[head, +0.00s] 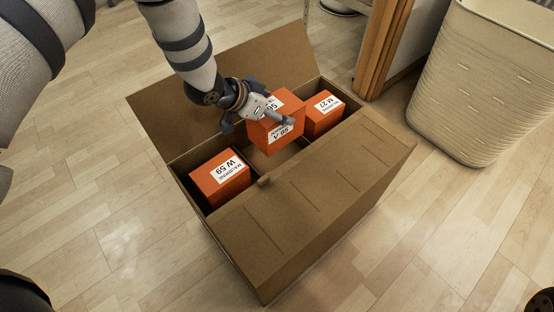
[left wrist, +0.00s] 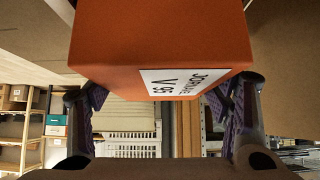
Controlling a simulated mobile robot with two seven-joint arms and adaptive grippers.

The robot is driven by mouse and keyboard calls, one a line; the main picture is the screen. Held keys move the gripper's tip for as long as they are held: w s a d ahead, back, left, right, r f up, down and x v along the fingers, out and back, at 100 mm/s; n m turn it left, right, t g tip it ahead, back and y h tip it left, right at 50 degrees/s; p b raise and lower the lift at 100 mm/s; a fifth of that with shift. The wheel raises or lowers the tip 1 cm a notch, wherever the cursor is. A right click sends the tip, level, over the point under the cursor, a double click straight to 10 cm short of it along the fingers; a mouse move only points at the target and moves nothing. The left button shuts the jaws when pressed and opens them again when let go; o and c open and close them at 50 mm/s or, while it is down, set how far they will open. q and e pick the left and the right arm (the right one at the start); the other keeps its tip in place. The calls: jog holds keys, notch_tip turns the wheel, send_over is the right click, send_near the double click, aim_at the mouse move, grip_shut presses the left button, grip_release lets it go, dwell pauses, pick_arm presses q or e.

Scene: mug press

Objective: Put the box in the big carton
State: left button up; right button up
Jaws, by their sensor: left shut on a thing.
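My left gripper (head: 262,108) is shut on an orange box (head: 284,128) with white labels. It holds the box, somewhat tilted, over the opening of the big brown carton (head: 330,195). The box also fills the top of the left wrist view (left wrist: 150,40), between the two purple-padded fingers (left wrist: 165,100). The carton stands open on the floor, its back flap raised. The box is above the middle compartment, between two other orange boxes; part of the empty bottom shows below it. My right gripper is not in view.
One orange box (head: 220,178) sits in the carton's left compartment, another (head: 323,113) in the far right one. A beige bin (head: 480,85) stands right of the carton, near a wooden post (head: 384,45).

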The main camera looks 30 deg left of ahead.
pick_arm(q)
notch_tip(320, 180, down, 10)
jog(key=b, duration=0.3)
jog(key=shift+b, duration=0.35)
jog(key=shift+r, duration=0.1)
jog(key=o, duration=1.5)
jog(key=shift+f, duration=0.2)
jog(key=shift+o, duration=0.2)
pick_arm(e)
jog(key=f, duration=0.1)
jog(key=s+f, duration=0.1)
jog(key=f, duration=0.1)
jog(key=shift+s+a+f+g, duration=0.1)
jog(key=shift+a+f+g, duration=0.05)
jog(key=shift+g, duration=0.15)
